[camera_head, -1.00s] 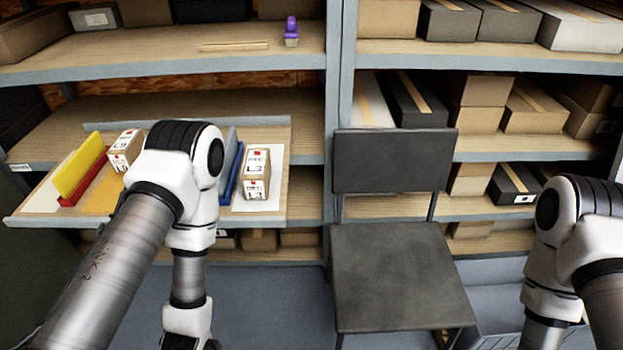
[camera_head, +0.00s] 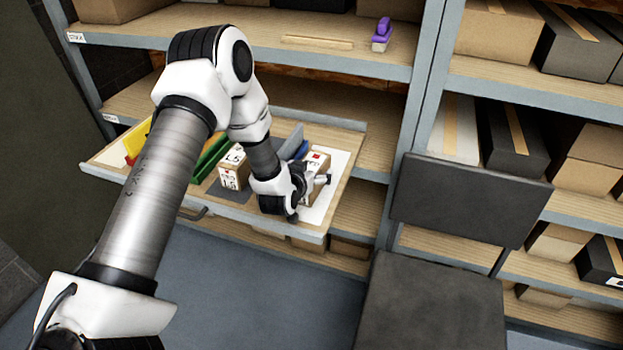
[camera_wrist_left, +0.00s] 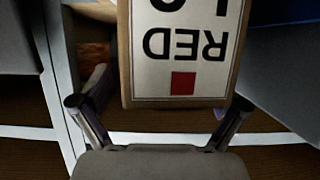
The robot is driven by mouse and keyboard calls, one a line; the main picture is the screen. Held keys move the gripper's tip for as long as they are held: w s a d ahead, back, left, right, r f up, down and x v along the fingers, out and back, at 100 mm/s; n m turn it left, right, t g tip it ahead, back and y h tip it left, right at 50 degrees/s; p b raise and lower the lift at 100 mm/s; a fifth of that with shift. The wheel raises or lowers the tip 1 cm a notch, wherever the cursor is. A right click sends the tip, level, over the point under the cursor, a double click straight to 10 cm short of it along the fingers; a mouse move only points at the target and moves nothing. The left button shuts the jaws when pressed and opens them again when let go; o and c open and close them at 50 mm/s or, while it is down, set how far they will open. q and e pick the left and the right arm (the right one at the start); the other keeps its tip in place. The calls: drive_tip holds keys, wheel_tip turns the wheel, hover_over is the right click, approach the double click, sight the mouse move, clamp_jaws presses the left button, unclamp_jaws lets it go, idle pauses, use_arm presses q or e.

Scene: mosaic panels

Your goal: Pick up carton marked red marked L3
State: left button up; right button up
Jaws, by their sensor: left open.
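A brown carton (camera_head: 316,160) with a white label and a red mark stands in the right compartment of the pulled-out tray, partly hidden by my left gripper (camera_head: 309,192). In the left wrist view the carton (camera_wrist_left: 185,52) shows upside down, with "RED", a red square and a cut-off second line, so its number is not readable there. My left gripper (camera_wrist_left: 160,103) is open, its fingers apart toward either side of the carton's near end. I cannot tell whether they touch it. A second carton (camera_head: 235,168), marked L5, stands left of the gripper. My right gripper is out of view.
A purple-handled item (camera_head: 382,34) stands on the shelf above.

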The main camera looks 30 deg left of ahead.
use_arm(q)
drive_tip(key=shift+w+a+f, duration=0.15)
drive_tip(key=shift+w+f, duration=0.05)
drive_tip(key=shift+w, duration=0.2)
drive_tip(key=shift+s+r, duration=0.1)
drive_tip(key=shift+s, duration=0.05)
drive_tip(key=c, duration=1.9)
